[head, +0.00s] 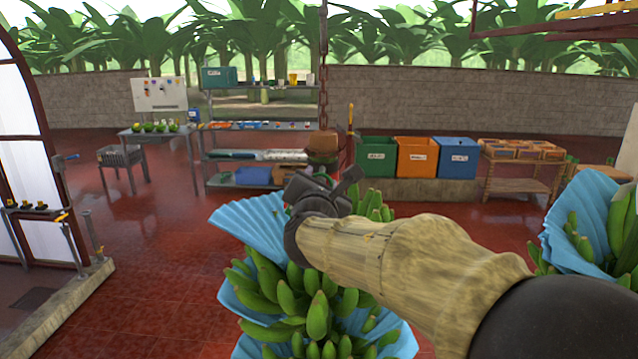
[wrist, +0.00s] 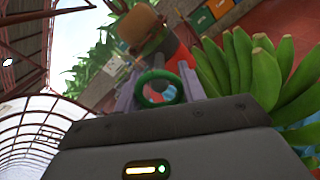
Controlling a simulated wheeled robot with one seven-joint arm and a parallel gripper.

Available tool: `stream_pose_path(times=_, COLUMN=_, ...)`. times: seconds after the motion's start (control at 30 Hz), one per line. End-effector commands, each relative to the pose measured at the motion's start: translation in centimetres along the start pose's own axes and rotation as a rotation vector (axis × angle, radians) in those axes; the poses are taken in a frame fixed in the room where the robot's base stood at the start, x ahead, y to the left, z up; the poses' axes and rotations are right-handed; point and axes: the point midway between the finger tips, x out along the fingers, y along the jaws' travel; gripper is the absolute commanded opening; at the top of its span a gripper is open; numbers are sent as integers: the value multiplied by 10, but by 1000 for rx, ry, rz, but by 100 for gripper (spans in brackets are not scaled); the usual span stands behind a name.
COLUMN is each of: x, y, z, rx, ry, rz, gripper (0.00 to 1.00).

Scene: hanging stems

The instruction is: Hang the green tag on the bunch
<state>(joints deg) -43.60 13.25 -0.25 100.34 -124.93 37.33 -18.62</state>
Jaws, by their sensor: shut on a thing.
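The bunch (head: 317,312) of green bananas hangs at the centre of the head view, with blue wrapping around it. Its brown stem top (head: 322,146) hangs from a chain. My gripper (head: 322,188) is in front of the bunch's upper part, just below the stem top. In the wrist view my gripper (wrist: 157,82) is shut on the green tag (wrist: 147,101), which shows as a green ring between the fingers. The stem (wrist: 142,28) is beyond the fingertips, and bananas (wrist: 262,75) are close on the right. My arm hides part of the bunch, and I cannot tell whether the tag touches the stem.
A second wrapped bunch (head: 590,235) hangs at the right. Green, orange and blue bins (head: 416,157) stand behind, beside a wooden rack (head: 520,165). A metal shelf (head: 258,125) and a table (head: 155,131) stand at the back left. The red floor (head: 130,250) at left is open.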

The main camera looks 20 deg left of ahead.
Motion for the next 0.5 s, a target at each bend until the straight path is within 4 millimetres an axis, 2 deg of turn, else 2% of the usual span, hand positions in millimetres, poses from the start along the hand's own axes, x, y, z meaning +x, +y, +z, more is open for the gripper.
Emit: stream_pose_path(times=0.5, x=7, y=0, z=0, rx=0, ry=-1, rz=-1, gripper=11)
